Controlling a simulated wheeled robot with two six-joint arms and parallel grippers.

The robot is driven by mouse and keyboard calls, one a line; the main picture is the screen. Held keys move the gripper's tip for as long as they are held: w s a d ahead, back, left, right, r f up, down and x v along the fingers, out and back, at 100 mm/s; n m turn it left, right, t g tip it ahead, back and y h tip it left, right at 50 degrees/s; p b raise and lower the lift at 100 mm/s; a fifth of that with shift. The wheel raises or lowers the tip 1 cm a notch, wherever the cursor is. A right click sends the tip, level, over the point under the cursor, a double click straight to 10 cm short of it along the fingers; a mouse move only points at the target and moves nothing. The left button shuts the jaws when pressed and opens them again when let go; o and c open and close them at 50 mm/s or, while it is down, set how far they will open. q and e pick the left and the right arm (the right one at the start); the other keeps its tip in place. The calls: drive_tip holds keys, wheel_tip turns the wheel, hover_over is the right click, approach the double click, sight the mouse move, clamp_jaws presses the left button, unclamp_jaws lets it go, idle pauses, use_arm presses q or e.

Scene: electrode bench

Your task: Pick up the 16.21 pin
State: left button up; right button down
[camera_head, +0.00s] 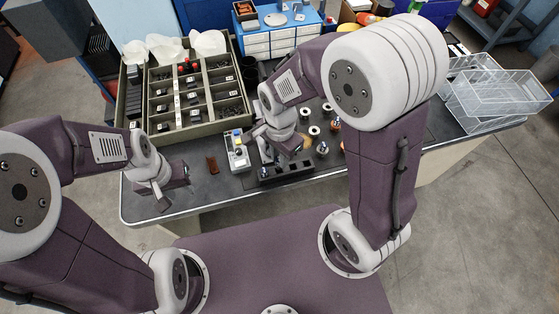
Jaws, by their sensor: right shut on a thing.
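My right gripper (252,136) is over the middle of the dark bench, close to a black block with holes (287,173). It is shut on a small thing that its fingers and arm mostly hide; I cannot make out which. Several small round pieces with pale or metal tops, such as this one (322,148), stand to its right. No 16.21 marking is readable, so I cannot tell which piece is that pin. My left gripper (163,203) is low over the bench's front left; its finger gap is not clear.
A compartment box (138,126) with labelled small parts and white bags stands at the back left. A pale device with coloured buttons (237,152) and a small brown piece (212,165) lie between the grippers.

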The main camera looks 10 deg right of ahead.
drive_tip(key=w+d+r, duration=0.1)
drive_tip(key=d+r, duration=0.2)
drive_tip(key=d, duration=0.2)
drive_tip(key=w+d+r+p, duration=0.1)
drive_tip(key=d+r, duration=0.2)
drive_tip(key=d, duration=0.3)
drive_tip(key=shift+w+d+r, duration=0.15)
drive_tip(key=shift+d+r, duration=0.05)
drive_tip(key=shift+r, duration=0.2)
